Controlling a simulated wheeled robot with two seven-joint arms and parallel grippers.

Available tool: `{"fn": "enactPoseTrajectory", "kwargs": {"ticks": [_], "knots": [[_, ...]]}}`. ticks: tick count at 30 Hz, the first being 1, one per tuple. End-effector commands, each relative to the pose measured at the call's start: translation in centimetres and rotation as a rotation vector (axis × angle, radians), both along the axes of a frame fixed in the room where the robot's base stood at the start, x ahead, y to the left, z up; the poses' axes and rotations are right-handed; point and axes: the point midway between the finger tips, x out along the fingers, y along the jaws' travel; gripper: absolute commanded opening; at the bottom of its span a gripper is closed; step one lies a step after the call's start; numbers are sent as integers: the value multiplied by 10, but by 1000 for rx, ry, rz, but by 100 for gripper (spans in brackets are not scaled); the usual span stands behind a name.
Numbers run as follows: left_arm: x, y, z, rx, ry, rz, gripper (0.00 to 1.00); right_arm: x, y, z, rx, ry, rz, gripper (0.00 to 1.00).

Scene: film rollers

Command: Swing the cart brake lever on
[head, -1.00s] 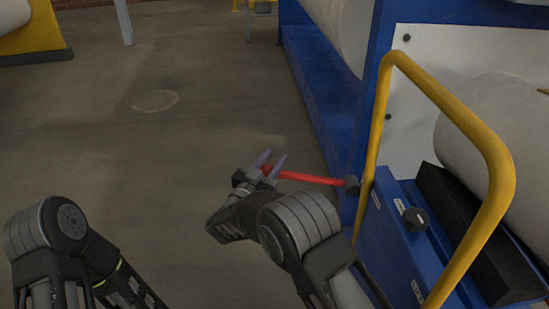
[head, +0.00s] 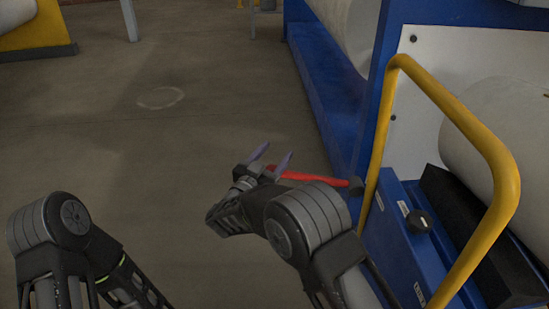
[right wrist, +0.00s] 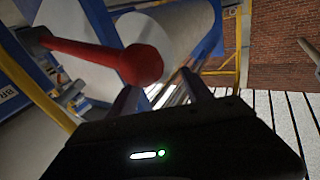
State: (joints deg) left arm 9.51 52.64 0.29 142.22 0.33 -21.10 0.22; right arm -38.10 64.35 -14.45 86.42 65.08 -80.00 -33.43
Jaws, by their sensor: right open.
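The red brake lever (head: 315,179) sticks out to the left from a dark pivot (head: 356,187) on the blue cart side. My right gripper (head: 275,157) is open at the lever's free end, its two purple-grey fingers pointing up and away. In the right wrist view the red lever (right wrist: 90,53) ends in a round knob (right wrist: 141,65) just above the open fingers (right wrist: 162,97). Nothing is seen between the fingers; whether one touches the lever I cannot tell. My left arm is at lower left in the head view; its gripper is out of view.
A yellow handrail (head: 465,122) rises at the right, close to the lever's pivot. The blue cart panel (head: 400,235) bears a black knob (head: 418,221). A large white roll (head: 505,130) lies behind it. The floor (head: 150,150) left of the gripper is clear.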

Motion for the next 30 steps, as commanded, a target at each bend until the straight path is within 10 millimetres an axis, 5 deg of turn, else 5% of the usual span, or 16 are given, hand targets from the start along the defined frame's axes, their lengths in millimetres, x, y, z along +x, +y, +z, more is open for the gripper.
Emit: {"fn": "enactPoseTrajectory", "kwargs": {"ticks": [3, 10, 30], "knots": [[-2, 0, 13, -1, 3, -2, 0, 1, 1, 33, 0, -12, 1, 59], [-4, -2, 22, -4, 8, -8, 0, 1, 1, 69, -3, -22, -1, 59], [-5, -3, 22, -5, 9, -9, 0, 1, 1, 77, -5, -26, -1, 59]]}}
